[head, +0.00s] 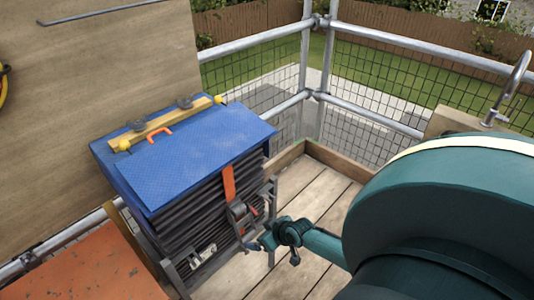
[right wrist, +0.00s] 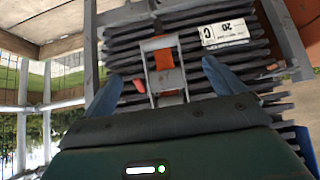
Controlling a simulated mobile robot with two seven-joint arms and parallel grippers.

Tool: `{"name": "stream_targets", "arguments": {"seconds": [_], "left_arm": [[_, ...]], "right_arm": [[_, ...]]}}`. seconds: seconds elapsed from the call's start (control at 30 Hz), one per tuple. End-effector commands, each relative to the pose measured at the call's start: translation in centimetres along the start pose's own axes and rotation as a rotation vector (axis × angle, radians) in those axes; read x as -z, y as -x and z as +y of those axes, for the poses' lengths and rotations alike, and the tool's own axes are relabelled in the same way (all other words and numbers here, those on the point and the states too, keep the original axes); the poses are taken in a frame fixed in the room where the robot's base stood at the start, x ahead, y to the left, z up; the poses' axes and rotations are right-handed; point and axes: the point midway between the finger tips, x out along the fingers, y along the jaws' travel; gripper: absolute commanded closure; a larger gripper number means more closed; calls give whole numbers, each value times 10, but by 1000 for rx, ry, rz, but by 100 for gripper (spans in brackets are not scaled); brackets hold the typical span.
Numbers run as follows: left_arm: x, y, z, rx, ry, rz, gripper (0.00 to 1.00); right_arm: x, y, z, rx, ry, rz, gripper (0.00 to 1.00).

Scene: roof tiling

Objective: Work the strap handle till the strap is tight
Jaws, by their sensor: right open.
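An orange strap (head: 228,182) runs down the front of a stack of dark tiles (head: 185,220) under a blue cover (head: 195,150). Its grey metal strap handle (head: 240,212) sits on the stack's front; the handle frame also shows in the right wrist view (right wrist: 166,82), with orange strap (right wrist: 163,58) behind it. My right gripper (head: 262,240) is at the lower part of the handle. In the right wrist view my right gripper (right wrist: 160,72) is open, with its blue fingers apart on either side of the handle frame. I cannot tell whether either finger touches it. My left gripper is out of view.
A yellow bar (head: 165,122) with an orange clip lies on the blue cover. A grey metal frame (head: 271,195) stands beside the stack's front. Mesh railing (head: 375,95) bounds the wooden deck (head: 310,190). An orange surface (head: 85,275) is at lower left.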

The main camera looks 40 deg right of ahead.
Motion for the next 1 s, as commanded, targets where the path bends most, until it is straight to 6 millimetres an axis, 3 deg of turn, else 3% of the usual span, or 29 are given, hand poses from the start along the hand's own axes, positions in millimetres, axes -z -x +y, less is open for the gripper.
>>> {"name": "stream_targets", "arguments": {"seconds": [0.17, 0.6, 0.8, 1.0], "left_arm": [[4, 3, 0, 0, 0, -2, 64], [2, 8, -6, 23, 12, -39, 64], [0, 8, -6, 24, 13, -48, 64], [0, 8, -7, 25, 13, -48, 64]], "right_arm": [[1, 17, 0, 0, 2, 0, 5], [-1, 109, 0, 0, 2, -3, 5], [-1, 129, 1, -2, 1, -2, 5], [-1, 132, 1, -2, 0, -2, 5]]}}
